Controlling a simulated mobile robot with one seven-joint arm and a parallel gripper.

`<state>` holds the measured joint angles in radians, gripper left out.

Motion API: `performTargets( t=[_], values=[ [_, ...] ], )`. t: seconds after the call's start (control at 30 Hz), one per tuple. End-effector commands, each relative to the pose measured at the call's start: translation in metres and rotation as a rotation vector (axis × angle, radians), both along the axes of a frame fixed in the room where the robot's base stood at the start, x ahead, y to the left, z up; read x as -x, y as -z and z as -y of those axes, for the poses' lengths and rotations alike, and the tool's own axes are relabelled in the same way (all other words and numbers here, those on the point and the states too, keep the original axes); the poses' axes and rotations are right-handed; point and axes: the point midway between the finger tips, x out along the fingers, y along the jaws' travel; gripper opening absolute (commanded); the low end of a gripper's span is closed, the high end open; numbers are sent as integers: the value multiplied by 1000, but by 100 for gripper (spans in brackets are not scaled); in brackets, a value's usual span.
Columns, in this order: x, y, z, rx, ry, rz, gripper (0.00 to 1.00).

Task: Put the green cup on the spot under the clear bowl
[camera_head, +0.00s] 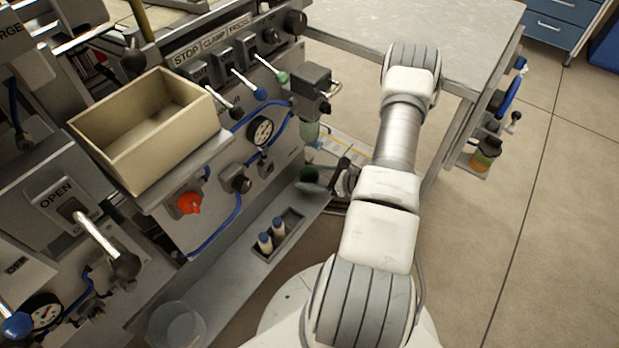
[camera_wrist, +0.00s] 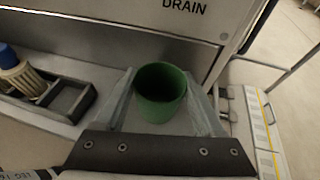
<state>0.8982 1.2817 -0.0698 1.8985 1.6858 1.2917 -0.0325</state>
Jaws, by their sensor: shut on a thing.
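The green cup (camera_wrist: 160,95) is between the two fingers of my gripper (camera_wrist: 160,108) in the wrist view, its open mouth facing the camera. In the head view the cup (camera_head: 308,173) shows at the far end of the low grey shelf, with my gripper (camera_head: 318,182) shut on it. I cannot tell whether its base touches the shelf. A clear bowl (camera_head: 177,325) stands at the near end of the same shelf, at the bottom left of the head view. I cannot make out a spot beneath it.
A dark tray (camera_head: 290,232) with blue-capped bottles (camera_head: 265,242) lies on the shelf between cup and bowl. The machine's panel, with a red knob (camera_head: 188,203) and blue hoses, rises behind the shelf. A beige bin (camera_head: 150,150) sits above. The shelf is bare between tray and bowl.

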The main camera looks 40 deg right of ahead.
Motion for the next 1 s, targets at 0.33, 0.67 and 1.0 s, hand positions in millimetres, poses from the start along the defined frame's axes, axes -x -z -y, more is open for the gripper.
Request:
performTargets(
  t=[0.33,0.67,1.0],
  values=[
    [0,3,0,1,0,-1,95],
    [0,0,0,0,0,0,100],
    [49,-25,31,0,5,-1,100]
  ],
)
